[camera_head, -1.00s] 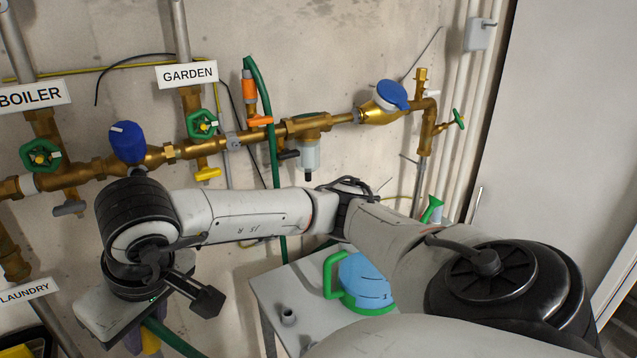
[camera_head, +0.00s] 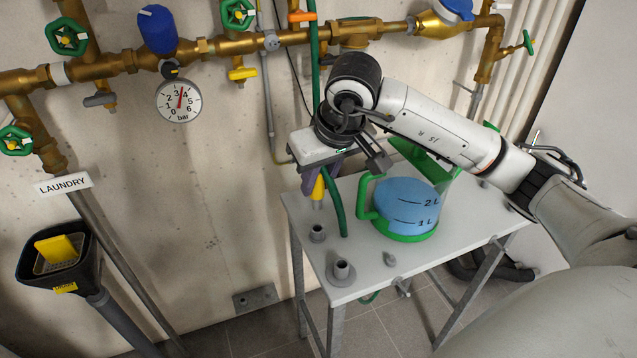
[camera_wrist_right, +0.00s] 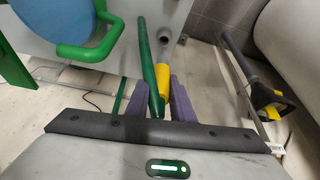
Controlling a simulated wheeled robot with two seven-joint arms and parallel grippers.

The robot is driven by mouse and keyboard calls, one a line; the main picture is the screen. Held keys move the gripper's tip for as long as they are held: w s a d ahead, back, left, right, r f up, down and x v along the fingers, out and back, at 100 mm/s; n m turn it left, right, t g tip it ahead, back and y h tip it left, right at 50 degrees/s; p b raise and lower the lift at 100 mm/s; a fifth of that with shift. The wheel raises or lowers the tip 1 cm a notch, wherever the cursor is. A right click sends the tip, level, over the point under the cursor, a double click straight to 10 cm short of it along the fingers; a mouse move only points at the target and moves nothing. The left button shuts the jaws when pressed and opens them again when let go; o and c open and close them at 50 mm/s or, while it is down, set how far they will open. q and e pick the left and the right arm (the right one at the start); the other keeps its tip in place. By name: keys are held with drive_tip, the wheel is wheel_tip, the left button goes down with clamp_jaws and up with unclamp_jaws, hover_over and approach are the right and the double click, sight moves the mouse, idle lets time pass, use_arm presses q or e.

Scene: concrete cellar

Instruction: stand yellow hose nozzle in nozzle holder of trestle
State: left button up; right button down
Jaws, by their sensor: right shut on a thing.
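The yellow hose nozzle (camera_head: 318,188) is held between the purple fingers of my right gripper (camera_head: 321,176), pointing down above the back-left corner of the trestle (camera_head: 375,262). Two grey upright sockets stand on the trestle top: a small one (camera_head: 317,234) just below the nozzle, and a wider-based one (camera_head: 342,271) nearer the front. I cannot tell which is the nozzle holder. The nozzle appears above the small socket, apart from it. My left gripper is out of view.
A jug of blue liquid with a green handle (camera_head: 367,197) stands on the trestle, right of the gripper. Brass pipes and a gauge (camera_head: 179,101) line the wall. A black funnel drain (camera_head: 52,262) is at left.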

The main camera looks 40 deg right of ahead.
sight(317, 209)
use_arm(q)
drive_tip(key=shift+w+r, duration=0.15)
